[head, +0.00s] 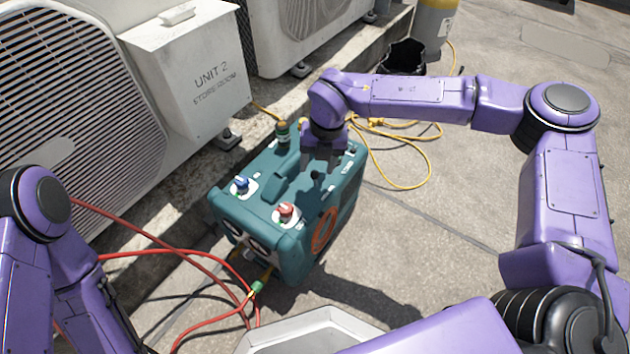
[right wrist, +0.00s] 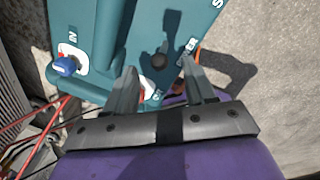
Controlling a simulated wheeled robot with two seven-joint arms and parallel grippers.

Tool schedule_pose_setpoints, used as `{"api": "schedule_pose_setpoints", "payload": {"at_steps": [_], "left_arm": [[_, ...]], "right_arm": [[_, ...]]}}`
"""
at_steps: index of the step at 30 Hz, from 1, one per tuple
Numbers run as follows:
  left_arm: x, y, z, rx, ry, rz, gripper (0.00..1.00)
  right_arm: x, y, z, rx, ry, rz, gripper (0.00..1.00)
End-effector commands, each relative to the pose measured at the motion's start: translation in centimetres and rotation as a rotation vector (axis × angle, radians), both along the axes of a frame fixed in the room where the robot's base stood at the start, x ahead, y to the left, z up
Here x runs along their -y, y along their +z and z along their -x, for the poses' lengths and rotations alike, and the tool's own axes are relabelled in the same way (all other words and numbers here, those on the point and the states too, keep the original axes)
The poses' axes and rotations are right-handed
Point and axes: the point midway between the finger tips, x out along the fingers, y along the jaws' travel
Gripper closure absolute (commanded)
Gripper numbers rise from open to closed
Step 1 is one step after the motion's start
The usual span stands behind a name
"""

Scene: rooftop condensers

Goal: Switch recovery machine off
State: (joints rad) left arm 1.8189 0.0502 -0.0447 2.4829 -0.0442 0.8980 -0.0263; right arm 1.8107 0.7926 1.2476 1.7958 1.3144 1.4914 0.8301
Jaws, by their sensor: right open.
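The teal recovery machine (head: 262,192) stands on the paving in the middle of the head view. Its top has a blue knob (head: 241,184) and a red knob (head: 286,211). My right gripper (head: 322,160) is over the far part of its top, pointing down. In the right wrist view the open fingers (right wrist: 161,84) have a small black switch knob (right wrist: 158,61) near the gap between them, beside a partly hidden label. The blue knob, marked IN, also shows there (right wrist: 65,66). A finger mostly hides the red knob. I cannot tell the switch's position. My left arm shows without its gripper.
Red hoses (head: 165,252) run on the left and front of the machine. A yellow hose (head: 402,186) lies coiled behind and right of it. The white condenser with the UNIT 2 box (head: 190,95) stands close on the left.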

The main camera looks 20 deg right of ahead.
Motion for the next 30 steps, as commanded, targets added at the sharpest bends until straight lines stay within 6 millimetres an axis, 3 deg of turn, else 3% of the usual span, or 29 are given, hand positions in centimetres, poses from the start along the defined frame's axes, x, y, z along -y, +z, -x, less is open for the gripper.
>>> {"api": "schedule_pose_setpoints", "payload": {"at_steps": [1,6,17,22,30], "left_arm": [[0.0,-1.0,0.4,-0.041,-0.032,0.014,1.00],[0.0,-1.6,2.0,-0.162,-0.118,0.054,1.00],[0.0,-1.4,2.6,-0.208,-0.152,0.069,1.00],[0.0,-1.4,2.6,-0.207,-0.151,0.069,1.00],[0.1,-0.4,1.5,-0.123,-0.090,0.040,1.00]], "right_arm": [[-0.1,-1.7,0.0,-0.002,0.001,0.000,0.45],[-0.5,-3.9,-0.1,0.000,0.002,0.001,0.45],[-0.7,-4.4,-0.2,0.001,0.003,0.001,0.45],[-0.7,-4.4,-0.2,0.001,0.004,0.001,0.97],[-0.9,-3.9,0.1,0.035,0.008,0.048,0.99]]}}
